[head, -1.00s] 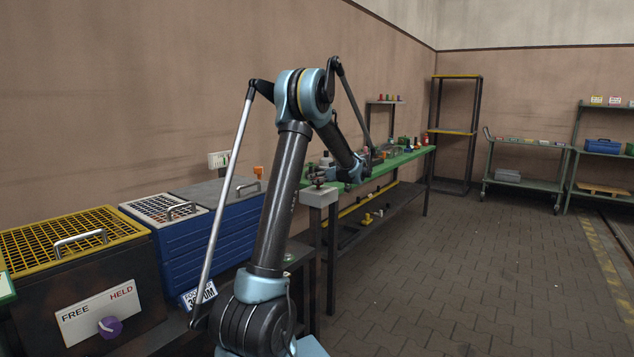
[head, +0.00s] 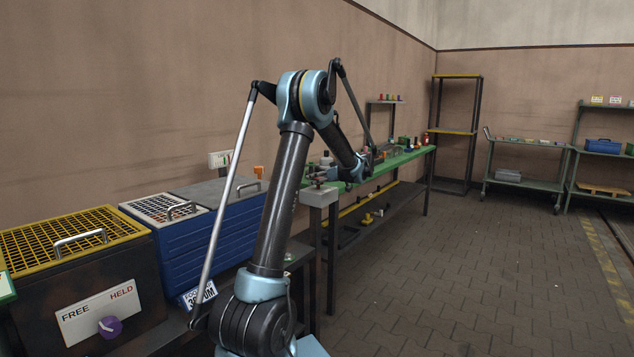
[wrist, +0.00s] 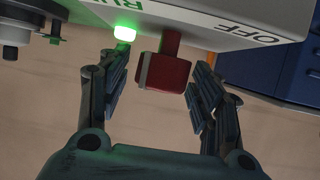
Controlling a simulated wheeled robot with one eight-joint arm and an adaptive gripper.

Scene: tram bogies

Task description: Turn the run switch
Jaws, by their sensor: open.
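The run switch shows in the wrist view as a red handle (wrist: 165,72) on a short red stem. It sticks out from a light grey switch box (wrist: 215,18) lettered RUN, partly cut off, and OFF. A green lamp (wrist: 125,33) glows near the RUN lettering. My gripper (wrist: 156,64) is open, with one finger on each side of the red handle. Gaps show between the handle and both fingers. The handle's exact setting is hard to tell from this angle. In the head view my gripper is too small and covered to make out.
A green workbench (head: 405,160) with several small items runs along the wall. Blue (head: 200,245) and yellow-topped (head: 70,235) bins stand at left, with a FREE/HELD plate (head: 98,312) and purple knob (head: 109,327). The paved floor at right is clear.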

